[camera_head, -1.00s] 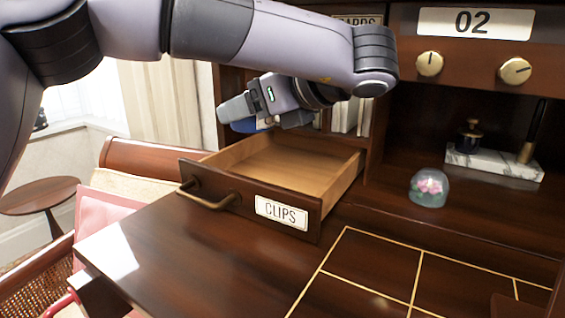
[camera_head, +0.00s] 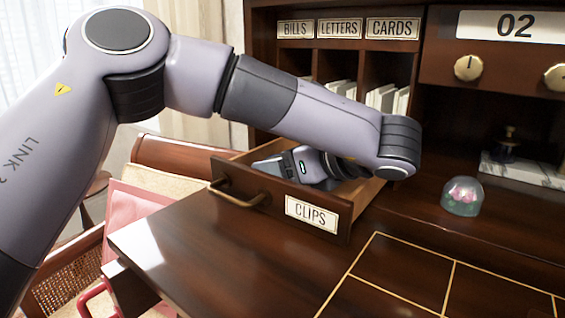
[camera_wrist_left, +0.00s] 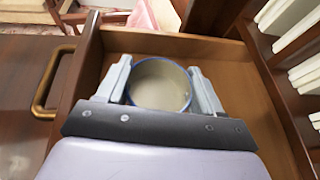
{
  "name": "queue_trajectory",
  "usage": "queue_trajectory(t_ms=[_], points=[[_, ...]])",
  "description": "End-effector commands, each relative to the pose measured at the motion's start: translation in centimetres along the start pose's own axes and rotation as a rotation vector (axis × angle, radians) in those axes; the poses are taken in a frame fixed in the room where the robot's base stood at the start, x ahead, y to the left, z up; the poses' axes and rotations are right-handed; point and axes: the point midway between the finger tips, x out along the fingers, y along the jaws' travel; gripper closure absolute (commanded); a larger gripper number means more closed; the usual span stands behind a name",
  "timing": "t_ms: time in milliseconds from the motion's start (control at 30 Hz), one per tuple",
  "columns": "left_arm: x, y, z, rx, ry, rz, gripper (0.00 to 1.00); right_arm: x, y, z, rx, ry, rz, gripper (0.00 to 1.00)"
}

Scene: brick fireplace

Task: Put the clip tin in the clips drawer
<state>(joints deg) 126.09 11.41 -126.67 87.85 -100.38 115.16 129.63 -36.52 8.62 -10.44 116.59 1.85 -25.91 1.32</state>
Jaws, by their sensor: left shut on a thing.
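The clips drawer (camera_head: 280,205) is pulled open, with a brass handle and a CLIPS label on its front. My left gripper (camera_head: 285,165) is down inside the drawer in the head view, partly hidden by the drawer front. In the left wrist view my left gripper (camera_wrist_left: 160,85) is shut on the clip tin (camera_wrist_left: 161,84), a round, open-topped tin with a blue rim. The tin is over the drawer's wooden floor (camera_wrist_left: 235,75), between its walls; whether it touches the floor I cannot tell. The tin is hidden in the head view. My right gripper is not in view.
Slots labelled BILLS, LETTERS and CARDS (camera_head: 392,29) hold papers behind the drawer. A glass dome with pink flowers (camera_head: 462,196) stands right of it. The desk top (camera_head: 230,260) in front is clear.

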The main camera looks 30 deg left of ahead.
Motion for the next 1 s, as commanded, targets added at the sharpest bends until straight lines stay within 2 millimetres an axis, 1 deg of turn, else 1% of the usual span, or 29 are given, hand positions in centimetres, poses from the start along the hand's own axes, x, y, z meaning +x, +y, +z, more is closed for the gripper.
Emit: queue_trajectory(t_ms=[33,67,367,500,567,667,800,1000], points=[[0.1,0.0,-0.2,0.0,0.0,0.0,0.31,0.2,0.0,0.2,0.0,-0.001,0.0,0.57],[0.0,0.0,-0.1,0.0,0.0,0.0,0.23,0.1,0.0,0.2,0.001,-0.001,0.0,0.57],[0.0,0.0,0.0,0.0,0.0,0.0,0.23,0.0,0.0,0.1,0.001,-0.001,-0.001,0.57],[-0.4,0.0,0.2,0.0,-0.001,-0.002,0.23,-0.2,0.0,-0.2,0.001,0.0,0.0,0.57],[-1.2,-0.1,0.2,-0.001,-0.003,-0.003,0.23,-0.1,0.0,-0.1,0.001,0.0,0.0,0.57],[-3.0,-0.1,0.2,-0.001,-0.004,-0.004,0.23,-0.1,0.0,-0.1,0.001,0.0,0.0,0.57],[-5.9,-0.1,0.2,-0.002,-0.005,-0.005,0.23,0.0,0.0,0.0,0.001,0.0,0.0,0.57],[-9.4,0.0,0.1,-0.002,-0.004,-0.002,0.23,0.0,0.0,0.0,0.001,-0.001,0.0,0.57]])
